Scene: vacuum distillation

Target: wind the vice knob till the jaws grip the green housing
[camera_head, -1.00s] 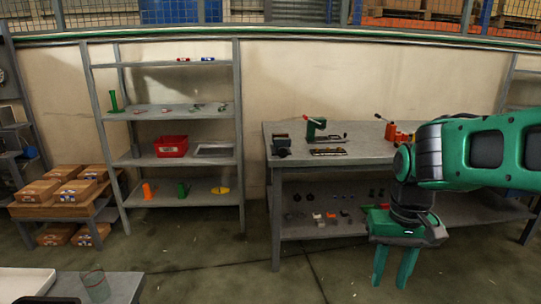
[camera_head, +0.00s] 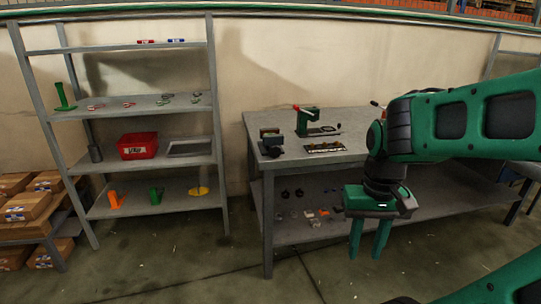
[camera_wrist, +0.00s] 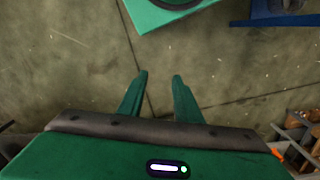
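A small dark grey device that looks like the vice (camera_head: 271,143) stands on the workbench top near its left front corner. Its knob and jaws are too small to make out, and I cannot tell whether a green housing is in it. My gripper (camera_head: 368,250) hangs pointing down in front of the bench, to the right of the vice and well apart from it. In the wrist view my gripper (camera_wrist: 160,76) has its two green fingers apart with nothing between them, over bare floor.
A green press-like tool with a red-tipped handle (camera_head: 306,121) and a dark tray of small parts (camera_head: 324,147) stand beside the vice on the workbench (camera_head: 354,121). A shelf rack (camera_head: 216,110) stands left. Boxes (camera_head: 27,205) sit far left. Floor before the bench is clear.

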